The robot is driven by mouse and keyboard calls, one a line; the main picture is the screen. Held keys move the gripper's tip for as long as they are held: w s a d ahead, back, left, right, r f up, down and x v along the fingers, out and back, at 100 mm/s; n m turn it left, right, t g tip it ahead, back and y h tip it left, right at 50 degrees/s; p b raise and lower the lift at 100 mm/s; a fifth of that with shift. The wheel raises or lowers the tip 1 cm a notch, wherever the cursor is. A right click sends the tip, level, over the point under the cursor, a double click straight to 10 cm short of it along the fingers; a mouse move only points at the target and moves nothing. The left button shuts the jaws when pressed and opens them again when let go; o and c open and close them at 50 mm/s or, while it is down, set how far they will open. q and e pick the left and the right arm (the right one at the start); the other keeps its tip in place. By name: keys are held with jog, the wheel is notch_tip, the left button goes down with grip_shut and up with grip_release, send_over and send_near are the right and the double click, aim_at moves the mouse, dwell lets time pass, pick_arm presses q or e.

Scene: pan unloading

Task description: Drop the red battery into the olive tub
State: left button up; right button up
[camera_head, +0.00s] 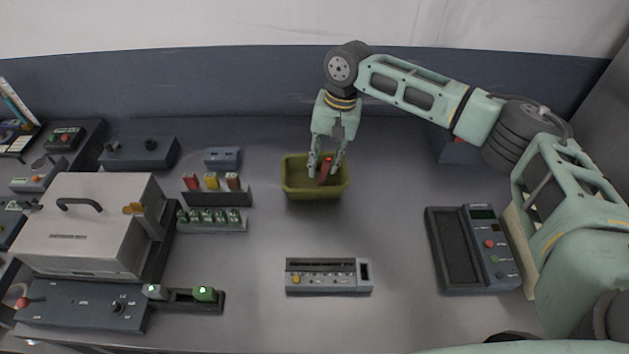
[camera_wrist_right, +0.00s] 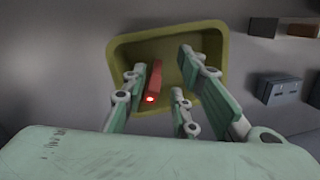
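The olive tub (camera_head: 296,190) stands near the back middle of the bench. It also fills the upper middle of the right wrist view (camera_wrist_right: 217,32). My right gripper (camera_head: 325,171) points down into the tub from above. In the right wrist view its fingers (camera_wrist_right: 160,88) are spread. The red battery (camera_head: 326,169) is between the fingers, within the tub's outline. The right wrist view shows the battery (camera_wrist_right: 154,78) close to the left finger, with a gap to the right one. I cannot tell whether it touches the tub's floor. My left gripper is not in view.
Left of the tub, a dark rack (camera_head: 219,198) holds red, yellow and brown cells. A rack of several green cells (camera_head: 211,224) stands before it. A grey metal box (camera_head: 80,232) is further left. A grey device (camera_head: 328,276) lies in front; a dark tray-and-keypad unit (camera_head: 472,250) is right.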

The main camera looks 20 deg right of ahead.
jog(key=shift+o, duration=0.4)
notch_tip(320, 180, up, 12)
jog(key=d, duration=0.2)
jog(key=shift+w, duration=0.15)
jog(key=shift+f, duration=0.15)
